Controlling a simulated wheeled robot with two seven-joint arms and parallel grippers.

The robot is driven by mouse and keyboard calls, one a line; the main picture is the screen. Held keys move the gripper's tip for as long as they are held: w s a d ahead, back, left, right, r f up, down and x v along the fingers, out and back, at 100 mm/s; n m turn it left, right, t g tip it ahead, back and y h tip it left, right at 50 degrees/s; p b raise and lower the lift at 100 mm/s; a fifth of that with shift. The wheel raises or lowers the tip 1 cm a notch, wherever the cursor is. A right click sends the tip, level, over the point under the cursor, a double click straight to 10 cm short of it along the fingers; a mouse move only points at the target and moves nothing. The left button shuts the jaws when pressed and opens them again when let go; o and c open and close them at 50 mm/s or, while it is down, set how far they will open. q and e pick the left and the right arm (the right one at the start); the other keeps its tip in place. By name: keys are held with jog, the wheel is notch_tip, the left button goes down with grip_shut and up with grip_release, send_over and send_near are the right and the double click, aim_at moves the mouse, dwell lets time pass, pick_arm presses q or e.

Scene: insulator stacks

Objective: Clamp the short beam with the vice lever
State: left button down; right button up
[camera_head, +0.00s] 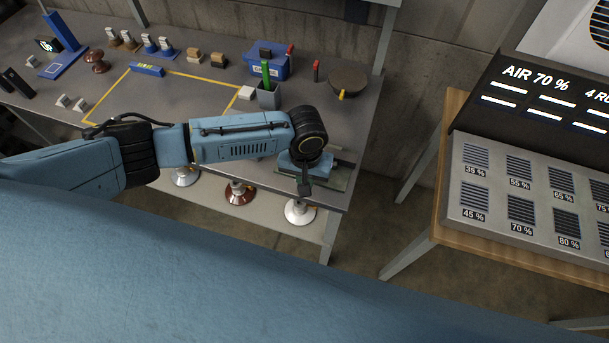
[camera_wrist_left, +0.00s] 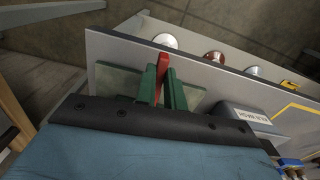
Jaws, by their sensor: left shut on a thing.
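My left gripper (camera_head: 304,187) points down at the vice, at the bench's right front corner. The vice's pale green base (camera_head: 337,181) shows beside and below my wrist. I cannot make out the short beam. My right gripper is in neither view.
A dark round dish (camera_head: 348,81) is at the back right. Insulator stacks (camera_head: 300,211) stand below the bench front. A control panel (camera_head: 530,200) stands on the right table.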

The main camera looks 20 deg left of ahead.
pick_arm(q)
jog(key=c, duration=1.5)
grip_release()
notch_tip(320, 180, up, 13)
jog(key=shift+r+p, duration=0.2)
jog(key=shift+p, duration=0.45)
